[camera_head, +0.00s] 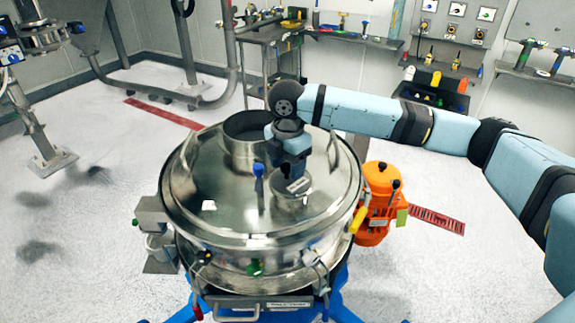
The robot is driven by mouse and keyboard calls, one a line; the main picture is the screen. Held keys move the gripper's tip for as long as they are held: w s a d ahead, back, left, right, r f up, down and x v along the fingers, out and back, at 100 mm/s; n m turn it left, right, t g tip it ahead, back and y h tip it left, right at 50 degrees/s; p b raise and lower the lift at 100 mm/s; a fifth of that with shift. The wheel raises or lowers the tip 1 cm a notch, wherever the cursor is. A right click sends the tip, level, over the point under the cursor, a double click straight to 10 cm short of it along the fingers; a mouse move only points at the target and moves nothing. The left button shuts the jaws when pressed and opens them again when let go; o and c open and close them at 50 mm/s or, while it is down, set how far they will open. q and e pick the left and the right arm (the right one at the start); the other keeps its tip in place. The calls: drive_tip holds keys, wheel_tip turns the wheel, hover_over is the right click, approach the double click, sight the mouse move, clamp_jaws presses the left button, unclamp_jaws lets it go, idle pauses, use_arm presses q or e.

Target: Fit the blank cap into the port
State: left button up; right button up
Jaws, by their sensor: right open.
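The round steel sifter (225,215) stands in the middle of the view with a shiny domed lid. A wide upright port (240,155) rises from the back left of the lid. A smaller round steel fitting with a flat top (292,198) is on the lid right of centre; I cannot tell whether this is the blank cap, its port, or both together. My right gripper (297,178) points down just above this fitting and is open. Its fingers hide part of the fitting, and I cannot tell whether they touch it. My left gripper is out of view.
A blue-topped handle (259,183) stands upright on the lid, left of my right gripper. An orange motor (378,205) is on the sifter's right side. A tool bench (265,33) and wall shelves (355,38) stand behind.

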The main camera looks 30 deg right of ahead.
sight(287, 165)
wheel_tip(287, 165, up, 5)
drive_tip(key=p, duration=0.5)
drive_tip(key=shift+r+p, duration=0.2)
drive_tip(key=shift+p, duration=0.1)
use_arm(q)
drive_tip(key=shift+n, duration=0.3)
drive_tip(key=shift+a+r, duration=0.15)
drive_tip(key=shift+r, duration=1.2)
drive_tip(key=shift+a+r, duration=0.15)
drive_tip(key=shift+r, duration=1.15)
use_arm(e)
wheel_tip(287, 165, up, 6)
drive_tip(key=shift+r, duration=0.2)
